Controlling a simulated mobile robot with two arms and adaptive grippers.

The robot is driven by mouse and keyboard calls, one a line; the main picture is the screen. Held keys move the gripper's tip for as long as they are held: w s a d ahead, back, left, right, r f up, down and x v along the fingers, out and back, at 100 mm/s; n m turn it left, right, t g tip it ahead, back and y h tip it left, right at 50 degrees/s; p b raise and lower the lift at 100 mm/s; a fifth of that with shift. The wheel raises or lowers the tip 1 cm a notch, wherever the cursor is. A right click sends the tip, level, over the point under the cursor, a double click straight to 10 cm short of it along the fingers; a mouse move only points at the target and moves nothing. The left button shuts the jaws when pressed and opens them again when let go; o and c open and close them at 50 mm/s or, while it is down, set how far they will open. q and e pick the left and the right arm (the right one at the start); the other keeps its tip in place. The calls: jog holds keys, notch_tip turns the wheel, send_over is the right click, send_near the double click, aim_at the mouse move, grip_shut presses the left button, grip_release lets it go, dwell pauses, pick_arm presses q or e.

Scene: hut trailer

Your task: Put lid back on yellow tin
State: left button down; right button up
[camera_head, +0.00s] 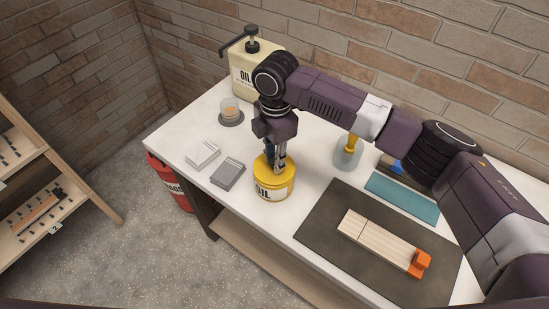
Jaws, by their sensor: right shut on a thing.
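The yellow tin (271,193) stands upright on the white bench near its front edge, with a pale label reading OIL. The yellow lid (288,177) is on or just at the top of the tin; I cannot tell whether it is fully seated. My right gripper (279,166) points straight down over the tin and is shut on the lid. My right arm comes in from the right and hides part of the bench behind. My left gripper is not in view.
A large OIL pump can (243,78) and a small glass (230,108) stand behind. Two small boxes (203,155) (228,174) lie left of the tin. A dark mat (330,225) with wooden strips (378,240) lies right. A jar (346,157) stands behind it.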

jog(key=shift+p, duration=0.5)
dwell(0.4)
jog(key=o, duration=1.1)
jog(key=shift+o, duration=0.6)
jog(key=o, duration=0.4)
jog(key=shift+r, duration=0.15)
jog(key=shift+r+p, duration=3.4)
jog(key=shift+p, duration=0.25)
